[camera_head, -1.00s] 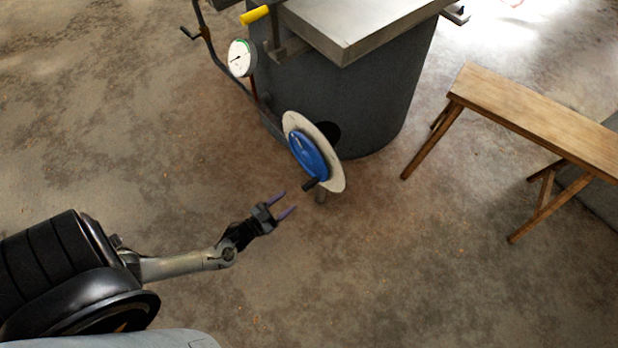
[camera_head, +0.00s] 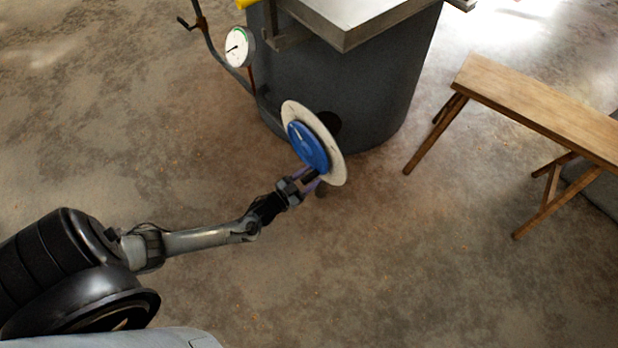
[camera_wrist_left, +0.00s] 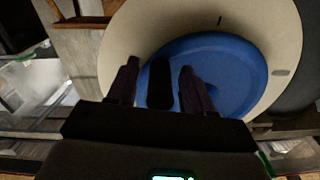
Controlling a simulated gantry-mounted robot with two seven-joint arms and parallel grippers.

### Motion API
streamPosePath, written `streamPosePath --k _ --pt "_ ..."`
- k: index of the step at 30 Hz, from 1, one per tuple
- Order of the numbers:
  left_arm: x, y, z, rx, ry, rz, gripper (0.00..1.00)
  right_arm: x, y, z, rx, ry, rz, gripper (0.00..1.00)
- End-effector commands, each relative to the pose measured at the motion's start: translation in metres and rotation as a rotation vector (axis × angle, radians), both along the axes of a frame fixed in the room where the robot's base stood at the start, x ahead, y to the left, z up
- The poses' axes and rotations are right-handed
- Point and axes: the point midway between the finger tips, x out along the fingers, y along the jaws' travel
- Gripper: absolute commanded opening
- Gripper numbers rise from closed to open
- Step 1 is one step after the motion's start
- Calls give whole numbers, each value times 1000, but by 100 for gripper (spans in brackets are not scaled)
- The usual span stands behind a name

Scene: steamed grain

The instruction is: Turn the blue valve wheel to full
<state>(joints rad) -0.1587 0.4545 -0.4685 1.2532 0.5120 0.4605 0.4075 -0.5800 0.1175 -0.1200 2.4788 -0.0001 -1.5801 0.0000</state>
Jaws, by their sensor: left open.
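The blue valve wheel (camera_head: 308,147) sits in front of a pale round dial plate (camera_head: 335,166) on the side of the grey drum. A short black handle sticks out from the wheel's lower edge. My left gripper (camera_head: 307,179) is open at this handle. In the left wrist view, the blue wheel (camera_wrist_left: 232,72) fills the middle, and the black handle (camera_wrist_left: 160,82) stands between the two dark purple fingers of my left gripper (camera_wrist_left: 158,88), with a gap on each side. The plate (camera_wrist_left: 125,38) carries a dark tick mark near the top. My right gripper is not in view.
The large grey drum (camera_head: 380,95) with a metal top (camera_head: 350,22) stands behind the wheel. A white gauge (camera_head: 238,47) on a pipe is at its left. A wooden bench (camera_head: 540,110) stands at the right. The floor in front is clear.

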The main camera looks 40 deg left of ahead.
Motion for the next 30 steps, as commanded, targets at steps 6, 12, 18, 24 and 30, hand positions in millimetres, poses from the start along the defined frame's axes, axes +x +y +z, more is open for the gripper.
streamPosePath --k 6,12,18,24,30 --pt "0 0 0 0 0 0 51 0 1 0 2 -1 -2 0" --pt "0 0 0 0 0 0 23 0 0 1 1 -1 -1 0" --pt "0 0 0 0 0 0 0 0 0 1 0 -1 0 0" --pt "0 0 0 0 0 0 0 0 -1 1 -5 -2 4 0" --pt "0 -2 3 -24 3 0 0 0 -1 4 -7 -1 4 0"
